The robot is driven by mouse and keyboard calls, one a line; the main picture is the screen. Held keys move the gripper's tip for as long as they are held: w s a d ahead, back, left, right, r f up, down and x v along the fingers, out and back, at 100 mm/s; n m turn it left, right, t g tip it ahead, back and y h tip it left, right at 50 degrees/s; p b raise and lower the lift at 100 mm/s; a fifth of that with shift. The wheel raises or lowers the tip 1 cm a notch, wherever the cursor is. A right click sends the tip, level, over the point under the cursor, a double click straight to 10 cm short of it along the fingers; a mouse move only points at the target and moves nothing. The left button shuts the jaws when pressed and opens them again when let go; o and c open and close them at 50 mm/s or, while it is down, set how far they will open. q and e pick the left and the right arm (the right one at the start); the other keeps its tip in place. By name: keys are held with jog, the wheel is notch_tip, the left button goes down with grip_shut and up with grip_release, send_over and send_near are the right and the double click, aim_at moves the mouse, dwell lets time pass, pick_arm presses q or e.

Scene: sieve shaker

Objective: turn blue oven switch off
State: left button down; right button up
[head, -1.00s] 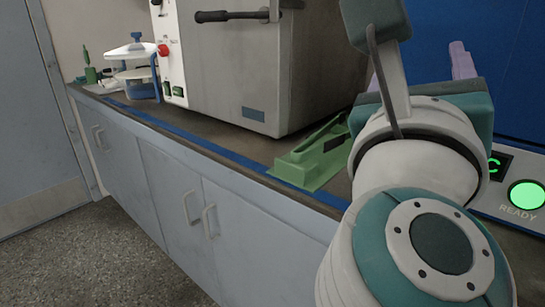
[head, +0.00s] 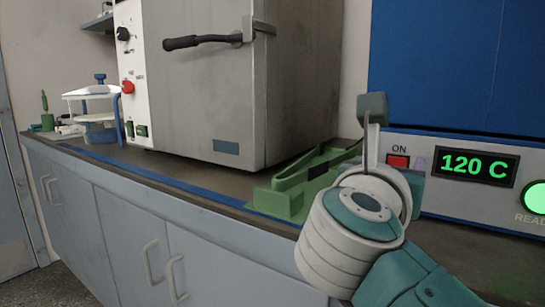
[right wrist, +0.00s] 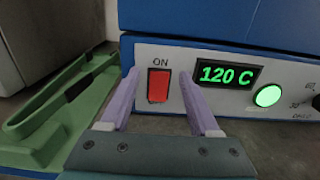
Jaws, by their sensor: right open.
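The blue oven (head: 440,70) stands at the right, with a pale control panel below its blue front. Its red switch (head: 397,161), labelled ON, is left of a green display (head: 474,167) reading 120 C. In the right wrist view the switch (right wrist: 158,86) appears between the two lilac fingers of my right gripper (right wrist: 159,82). The gripper is open and empty, facing the panel; whether a finger touches it cannot be told. In the head view my wrist hides most of the right gripper (head: 419,166). My left gripper is not in view.
A grey oven (head: 205,90) with a black handle stands to the left. A green tong-like tool on a green base (head: 285,198) lies between the ovens, close to my right arm. A white and blue device (head: 95,105) stands farther left. A green READY light (right wrist: 268,96) glows right of the display.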

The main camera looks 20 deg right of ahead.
jog(key=shift+w+d, duration=0.3)
grip_shut()
dwell(0.4)
